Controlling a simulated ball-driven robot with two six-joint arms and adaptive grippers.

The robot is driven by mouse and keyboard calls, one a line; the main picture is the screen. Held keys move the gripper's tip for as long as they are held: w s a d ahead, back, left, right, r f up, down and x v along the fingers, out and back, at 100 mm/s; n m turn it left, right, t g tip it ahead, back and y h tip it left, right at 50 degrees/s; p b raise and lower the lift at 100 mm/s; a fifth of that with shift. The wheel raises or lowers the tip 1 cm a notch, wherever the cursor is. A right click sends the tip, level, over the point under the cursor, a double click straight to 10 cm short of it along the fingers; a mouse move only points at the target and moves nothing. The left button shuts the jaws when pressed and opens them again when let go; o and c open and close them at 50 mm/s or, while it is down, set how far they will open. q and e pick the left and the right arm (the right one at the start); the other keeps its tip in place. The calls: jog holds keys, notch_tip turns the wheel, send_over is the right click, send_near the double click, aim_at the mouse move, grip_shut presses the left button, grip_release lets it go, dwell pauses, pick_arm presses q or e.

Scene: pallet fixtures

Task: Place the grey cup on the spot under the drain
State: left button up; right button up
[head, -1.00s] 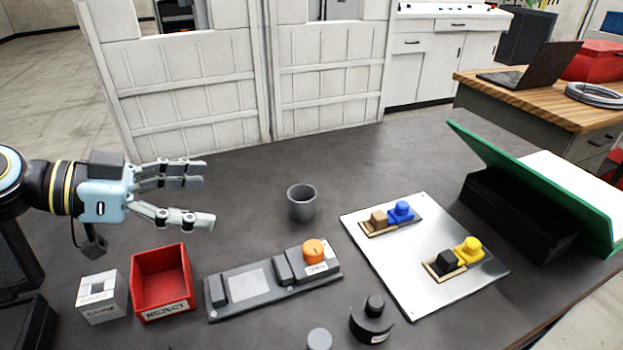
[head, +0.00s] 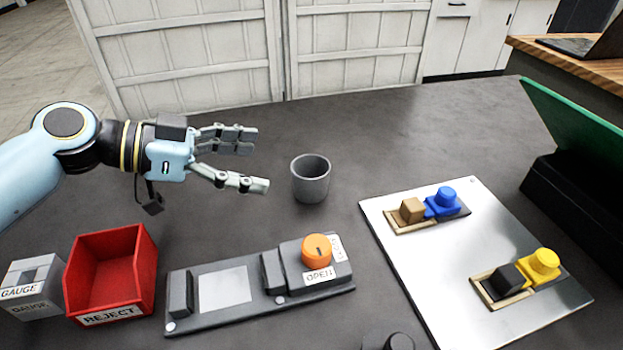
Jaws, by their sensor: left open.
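The grey cup (head: 311,181) stands upright on the dark table in the middle of the head view. My left gripper (head: 262,160) is open and empty, just left of the cup and apart from it, with its fingers pointing right towards it. A grey fixture (head: 235,300) with an orange knob (head: 316,250) and a pale square plate (head: 224,289) lies in front of the cup. I see no part that I can surely name as the drain or the spot under it. My right gripper is not in view.
A red REJECT bin (head: 112,272) and a GAUGE block (head: 34,288) stand at the front left. A metal plate (head: 450,260) with blue and yellow pieces lies at right. A green panel (head: 575,130) leans behind it. The table behind the cup is clear.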

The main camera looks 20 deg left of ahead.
aim_at(327, 169)
pick_arm(q)
jog(key=x, duration=0.3)
jog(key=shift+w+d+p, duration=0.15)
jog(key=shift+d+p, duration=0.05)
jog(key=shift+p, duration=0.2)
jog(key=x, duration=0.1)
jog(key=p+x, duration=0.1)
jog(key=x, duration=0.1)
jog(key=shift+w+d+r, duration=0.1)
jog(key=shift+d+r, duration=0.05)
jog(key=shift+d, duration=0.3)
jog(key=shift+w+d+f, duration=0.25)
jog(key=shift+d, duration=0.05)
jog(key=shift+s+a, duration=0.1)
jog(key=c, duration=1.2)
